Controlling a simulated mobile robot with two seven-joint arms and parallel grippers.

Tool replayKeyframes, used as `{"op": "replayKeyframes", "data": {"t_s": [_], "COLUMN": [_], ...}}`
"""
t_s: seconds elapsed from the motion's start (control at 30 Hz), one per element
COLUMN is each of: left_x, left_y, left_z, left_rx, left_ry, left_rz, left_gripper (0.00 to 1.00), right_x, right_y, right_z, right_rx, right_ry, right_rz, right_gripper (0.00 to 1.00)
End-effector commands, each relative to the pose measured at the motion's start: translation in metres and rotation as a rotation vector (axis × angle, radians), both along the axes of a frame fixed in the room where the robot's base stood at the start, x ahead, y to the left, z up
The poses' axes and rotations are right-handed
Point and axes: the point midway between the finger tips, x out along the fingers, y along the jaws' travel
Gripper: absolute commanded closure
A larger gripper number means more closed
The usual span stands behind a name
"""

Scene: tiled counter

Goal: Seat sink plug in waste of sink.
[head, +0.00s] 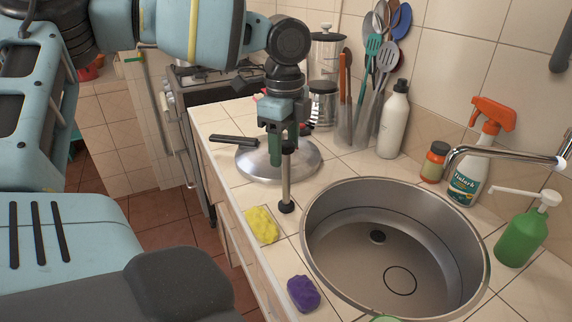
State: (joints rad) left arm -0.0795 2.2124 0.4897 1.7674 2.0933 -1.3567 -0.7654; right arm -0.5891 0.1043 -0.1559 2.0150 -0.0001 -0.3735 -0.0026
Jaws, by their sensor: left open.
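What looks like the sink plug (286,188) is a grey upright stem with a dark top and a black round foot. It stands on the tiled counter just left of the sink. My left gripper (285,139) points down at the stem's top, its jaws open; I cannot tell whether they touch it. The round steel sink (345,270) lies at the right. A small dark round spot (377,237) on its floor looks like the open waste. My right gripper is not in view.
A thin black ring (400,280) shows on the sink floor. A round metal lid or pan (258,165) lies behind the stem. A yellow cloth (262,225) and purple sponge (303,293) lie along the front edge. The tap (500,152), spray bottle (468,178) and green dispenser (522,238) stand right.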

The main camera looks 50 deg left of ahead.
Motion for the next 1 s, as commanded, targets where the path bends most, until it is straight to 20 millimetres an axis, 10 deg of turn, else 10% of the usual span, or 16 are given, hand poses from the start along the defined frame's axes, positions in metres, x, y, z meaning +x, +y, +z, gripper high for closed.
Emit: {"op": "replayKeyframes", "data": {"t_s": [0.5, 1.0], "left_x": [0.002, 0.002], "left_y": [0.000, 0.000], "left_z": [-0.032, -0.032], "left_rx": [0.001, 0.001], "left_ry": [-0.001, -0.001], "left_rz": [0.000, 0.000], "left_gripper": [0.45, 1.00], "right_x": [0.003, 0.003], "right_y": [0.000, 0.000], "right_z": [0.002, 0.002], "right_rx": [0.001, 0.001], "right_ry": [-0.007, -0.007], "right_rz": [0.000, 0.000], "right_gripper": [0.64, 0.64]}}
